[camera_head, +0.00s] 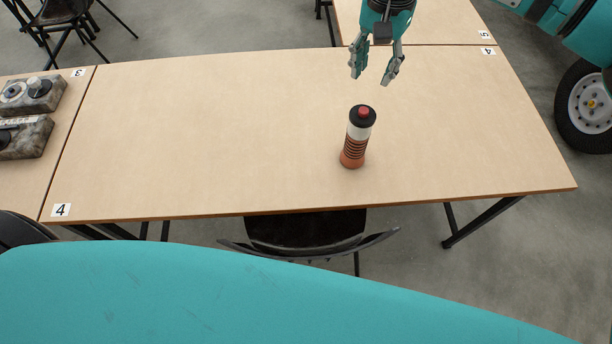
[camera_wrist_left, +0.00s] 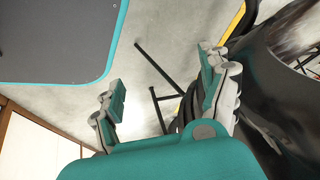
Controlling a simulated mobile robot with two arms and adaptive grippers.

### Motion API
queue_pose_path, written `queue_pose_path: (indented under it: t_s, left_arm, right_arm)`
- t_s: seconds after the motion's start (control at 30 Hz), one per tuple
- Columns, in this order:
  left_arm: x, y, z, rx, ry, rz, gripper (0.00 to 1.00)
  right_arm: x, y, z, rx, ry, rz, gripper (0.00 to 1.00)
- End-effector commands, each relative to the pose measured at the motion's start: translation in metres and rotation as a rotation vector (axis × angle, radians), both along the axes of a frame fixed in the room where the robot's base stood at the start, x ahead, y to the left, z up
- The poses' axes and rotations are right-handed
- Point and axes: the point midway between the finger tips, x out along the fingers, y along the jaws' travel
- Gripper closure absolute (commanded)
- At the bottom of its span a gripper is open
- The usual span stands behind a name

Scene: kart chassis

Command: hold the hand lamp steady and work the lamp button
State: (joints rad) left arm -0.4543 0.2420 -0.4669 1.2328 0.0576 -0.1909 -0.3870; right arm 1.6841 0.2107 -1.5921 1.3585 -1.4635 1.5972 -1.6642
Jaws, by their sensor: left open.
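The hand lamp (camera_head: 355,146) stands upright on the table marked 4, right of its middle. It has an orange ribbed body, a white band and a black cap. The red lamp button (camera_head: 364,111) is on top of the cap. My right gripper (camera_head: 374,74) hangs at the far edge of the table, beyond the lamp and apart from it. Its fingers are spread and empty. My left gripper (camera_wrist_left: 163,76) shows only in the left wrist view. It is open with nothing between its fingers, over grey floor, and the lamp is not in that view.
The table (camera_head: 200,130) is otherwise clear. Grey mottled blocks with round parts (camera_head: 32,95) sit on the neighbouring table at the left. A black chair (camera_head: 305,232) stands at the near edge. A wheel (camera_head: 588,105) of a teal vehicle is at the right.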

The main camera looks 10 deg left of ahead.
Motion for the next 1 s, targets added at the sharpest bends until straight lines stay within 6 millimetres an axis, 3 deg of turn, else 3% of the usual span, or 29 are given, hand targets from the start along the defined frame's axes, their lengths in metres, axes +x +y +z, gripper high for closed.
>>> queue_pose_path:
  t_s: [0.2, 0.4, 0.5, 0.57, 0.7, 0.8, 1.0]
  left_arm:
    - [0.005, -0.088, 0.100, -0.108, -0.229, -0.295, 0.21]
    - [-0.007, -0.153, 0.199, -0.226, -0.422, -0.470, 0.21]
    - [0.018, -0.172, 0.251, -0.313, -0.547, -0.449, 0.21]
    - [0.042, -0.172, 0.279, -0.375, -0.608, -0.391, 0.21]
    - [0.105, -0.135, 0.315, -0.519, -0.668, -0.164, 0.21]
    - [0.139, -0.106, 0.334, -0.607, -0.697, -0.027, 0.21]
    - [0.179, -0.067, 0.361, -0.728, -0.736, 0.143, 0.21]
  right_arm:
    - [0.000, 0.000, 0.000, 0.001, 0.000, 0.000, 0.62]
    - [0.000, 0.000, 0.000, 0.001, 0.000, 0.000, 0.62]
    - [0.000, 0.000, 0.000, 0.001, 0.000, 0.000, 0.62]
    - [0.000, 0.000, 0.000, 0.001, 0.001, 0.000, 0.62]
    - [0.000, 0.000, 0.000, 0.001, 0.001, 0.000, 0.62]
    - [0.000, 0.000, 0.000, 0.001, 0.001, 0.000, 0.62]
    - [0.000, 0.000, 0.000, 0.001, 0.001, 0.000, 0.62]
